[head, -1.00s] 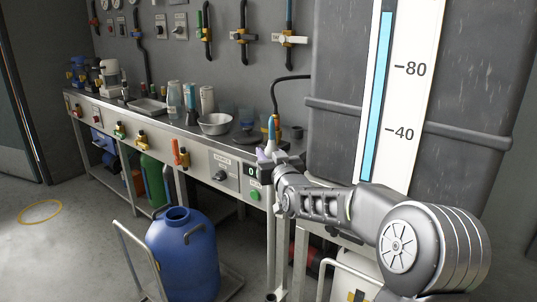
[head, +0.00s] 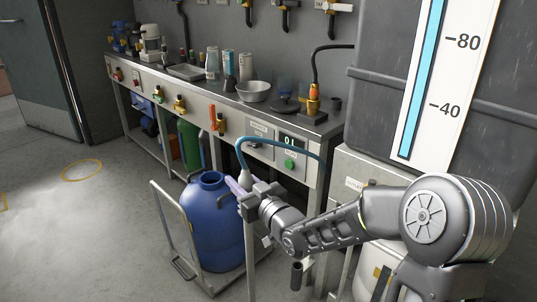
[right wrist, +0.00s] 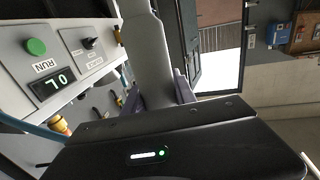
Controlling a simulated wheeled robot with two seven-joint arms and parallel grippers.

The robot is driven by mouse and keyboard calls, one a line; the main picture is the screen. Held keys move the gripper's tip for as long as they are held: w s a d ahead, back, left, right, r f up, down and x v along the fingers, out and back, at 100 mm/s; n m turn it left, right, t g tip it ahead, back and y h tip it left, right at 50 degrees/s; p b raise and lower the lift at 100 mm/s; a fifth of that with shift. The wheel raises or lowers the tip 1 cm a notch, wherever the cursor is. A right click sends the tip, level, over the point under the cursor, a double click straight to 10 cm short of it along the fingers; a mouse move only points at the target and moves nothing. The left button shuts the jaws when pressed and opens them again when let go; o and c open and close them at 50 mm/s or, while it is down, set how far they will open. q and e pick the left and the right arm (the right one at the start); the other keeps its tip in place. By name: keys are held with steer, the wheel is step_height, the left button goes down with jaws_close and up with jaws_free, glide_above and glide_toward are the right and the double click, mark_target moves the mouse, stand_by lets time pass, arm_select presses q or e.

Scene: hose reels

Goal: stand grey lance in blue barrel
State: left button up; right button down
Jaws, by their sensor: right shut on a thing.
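The blue barrel (head: 215,228) stands upright on a hand cart, its round mouth (head: 211,179) open at the top. My right gripper (head: 243,186) is shut on the grey lance (head: 249,255), just right of the barrel mouth in the picture. The lance hangs about upright below the gripper, and its lower end runs out of the frame. A blue hose (head: 285,140) arcs from its top to the right. In the right wrist view the pale grey lance (right wrist: 150,62) lies between the purple fingers. My left gripper is not in view.
The cart handle (head: 172,225) rises left of the barrel. A steel workbench (head: 225,105) with a bowl (head: 254,91) and bottles runs behind. A large grey tank (head: 440,125) stands at the right. The floor at the left is clear.

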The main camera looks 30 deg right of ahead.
steer(key=s+a+f+n+y, duration=0.2)
steer(key=s+a+y, duration=0.1)
steer(key=a, duration=0.4)
steer(key=shift+s+a+f+g, duration=0.2)
steer(key=shift+s+a+g, duration=0.1)
steer(key=shift+s+a, duration=0.05)
steer(key=shift+w, duration=0.1)
